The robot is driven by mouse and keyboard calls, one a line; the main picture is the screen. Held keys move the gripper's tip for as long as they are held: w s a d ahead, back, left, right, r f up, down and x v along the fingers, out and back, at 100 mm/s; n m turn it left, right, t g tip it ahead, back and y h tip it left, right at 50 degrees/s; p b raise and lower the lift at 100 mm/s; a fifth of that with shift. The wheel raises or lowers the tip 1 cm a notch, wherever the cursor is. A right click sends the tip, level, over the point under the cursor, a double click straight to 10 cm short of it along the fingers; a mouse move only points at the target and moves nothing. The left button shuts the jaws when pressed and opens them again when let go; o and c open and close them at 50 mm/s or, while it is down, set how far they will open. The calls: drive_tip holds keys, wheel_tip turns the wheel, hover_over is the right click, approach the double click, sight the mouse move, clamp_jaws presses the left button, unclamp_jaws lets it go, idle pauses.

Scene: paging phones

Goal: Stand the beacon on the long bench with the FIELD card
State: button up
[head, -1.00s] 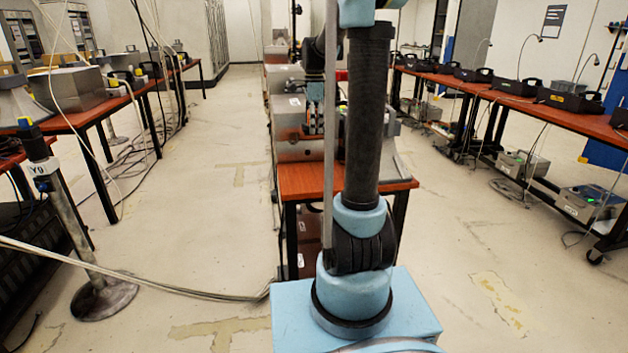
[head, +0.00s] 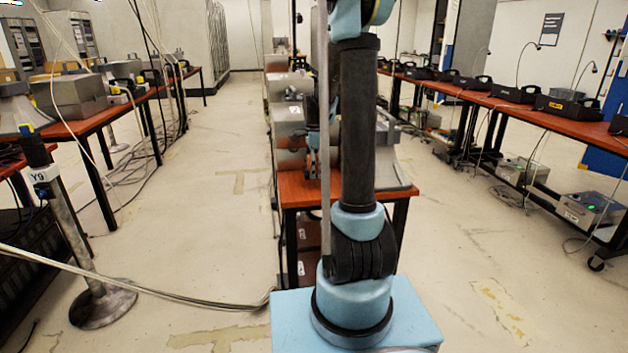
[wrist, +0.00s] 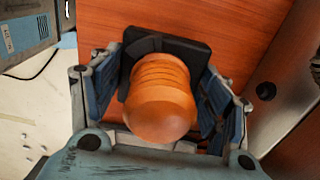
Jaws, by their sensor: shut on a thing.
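The beacon (wrist: 160,100) shows in the wrist view as an orange ribbed dome on a black square base (wrist: 190,50). My gripper (wrist: 158,105) is shut on it, with a finger pad on each side. Red-brown bench top lies below; I cannot tell whether the base touches it. In the head view my gripper (head: 316,140) is low over the near end of the middle bench (head: 300,192), partly behind my arm, and the beacon is not clearly seen there. I can read no FIELD card in either view.
Metal boxes (head: 289,125) crowd the middle bench. A right-hand bench (head: 560,124) carries several black cases. A left bench (head: 95,116) holds grey equipment. A post marked Y9 (head: 75,240) stands at left, with cables across the floor. Aisles lie on both sides of the middle bench.

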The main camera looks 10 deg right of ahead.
drive_tip(key=shift+f, duration=2)
drive_tip(key=o, duration=1.3)
